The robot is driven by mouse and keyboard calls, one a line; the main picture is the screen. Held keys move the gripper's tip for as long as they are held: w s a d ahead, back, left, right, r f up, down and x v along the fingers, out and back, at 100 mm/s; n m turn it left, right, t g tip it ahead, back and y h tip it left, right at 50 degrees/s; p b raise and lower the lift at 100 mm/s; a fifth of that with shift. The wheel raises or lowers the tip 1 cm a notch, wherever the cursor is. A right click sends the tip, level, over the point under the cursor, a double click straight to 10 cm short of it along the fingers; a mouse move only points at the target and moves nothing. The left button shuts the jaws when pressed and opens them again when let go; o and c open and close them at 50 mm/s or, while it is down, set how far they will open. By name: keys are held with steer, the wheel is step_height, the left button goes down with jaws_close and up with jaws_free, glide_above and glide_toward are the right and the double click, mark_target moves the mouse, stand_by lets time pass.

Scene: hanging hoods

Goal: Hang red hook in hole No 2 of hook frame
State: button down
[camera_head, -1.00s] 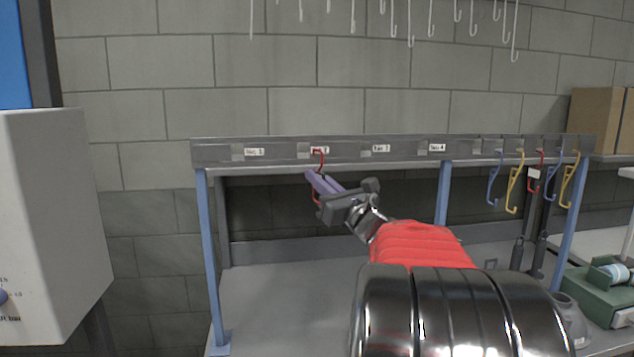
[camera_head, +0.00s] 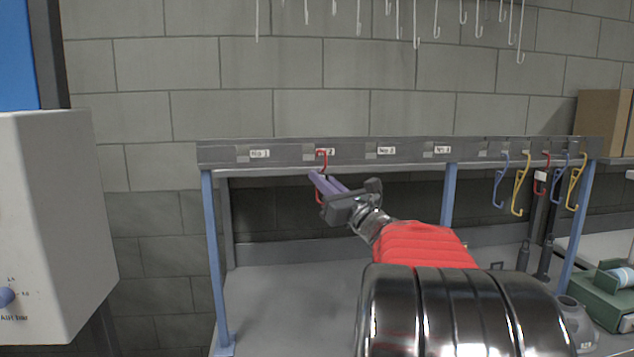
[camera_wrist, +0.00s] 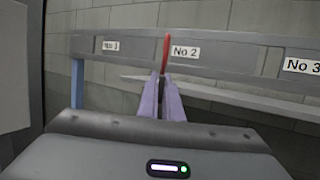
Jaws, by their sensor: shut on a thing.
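The red hook (camera_head: 321,161) is in my gripper (camera_head: 318,181) in the head view, upright, its curved top in front of the frame's top bar beside the No 2 label. My gripper's purple fingers are shut on it. In the wrist view the red hook (camera_wrist: 166,52) rises from between the fingertips (camera_wrist: 164,82), just left of the No 2 label (camera_wrist: 186,52). The hook frame (camera_head: 285,155) is a grey bar on blue legs with numbered labels. Whether the hook's tip is in the hole or only in front of it I cannot tell.
Blue, yellow and red hooks (camera_head: 520,183) hang at the frame's right end. White hooks (camera_head: 416,30) hang above, against the block wall. A white machine (camera_head: 50,220) stands at the left. The shelf under the frame (camera_head: 285,300) is clear at the left. A green case (camera_head: 600,305) sits at the right.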

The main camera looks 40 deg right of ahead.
steer(key=shift+w, duration=0.3)
steer(key=shift+w+d, duration=0.2)
steer(key=shift+w, duration=0.5)
steer(key=shift+w+d, duration=0.1)
steer(key=shift+w, duration=0.35)
steer(key=shift+w+d, duration=0.15)
steer(key=shift+w, duration=0.9)
steer(key=shift+w, duration=0.1)
steer(key=shift+f, duration=1.3)
stand_by(0.9)
steer(key=c, duration=1.9)
jaws_free()
steer(key=shift+o, duration=0.2)
